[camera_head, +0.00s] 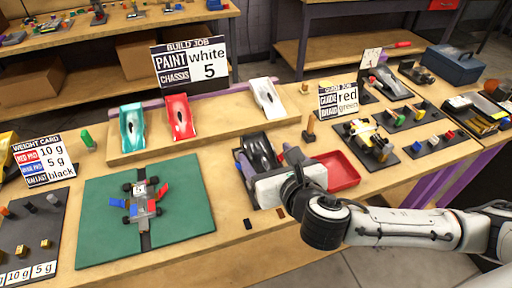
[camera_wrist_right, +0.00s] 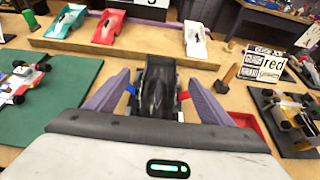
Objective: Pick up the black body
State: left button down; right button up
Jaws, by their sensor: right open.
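The black body (camera_head: 262,150) is a glossy car shell on a dark stand on the table, right of the green mat. In the right wrist view the black body (camera_wrist_right: 157,90) lies between the two purple fingers of my right gripper (camera_wrist_right: 157,98), with a gap on each side. My right gripper (camera_head: 268,168) is open, pointing down over the near end of the body and hiding part of it. Small blue and red pieces show beside the body in the wrist view. My left gripper is not in view.
A red tray (camera_head: 345,172) sits right of the gripper. A chassis with wheels (camera_head: 142,200) stands on the green mat (camera_head: 100,236). Teal (camera_head: 132,127), red (camera_head: 179,117) and white (camera_head: 268,97) bodies lie on a raised wooden shelf behind.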

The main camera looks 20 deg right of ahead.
aim_at(255, 143)
jog(key=x, duration=0.3)
jog(key=shift+w+f, duration=0.15)
jog(key=shift+w, duration=0.05)
jog(key=x, duration=0.4)
jog(key=shift+w+f, duration=0.15)
jog(key=shift+f, duration=0.15)
jog(key=shift+w+f, duration=0.15)
jog(key=shift+w, duration=0.15)
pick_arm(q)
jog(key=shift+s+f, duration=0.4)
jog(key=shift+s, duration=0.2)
pick_arm(e)
jog(key=c, duration=1.1)
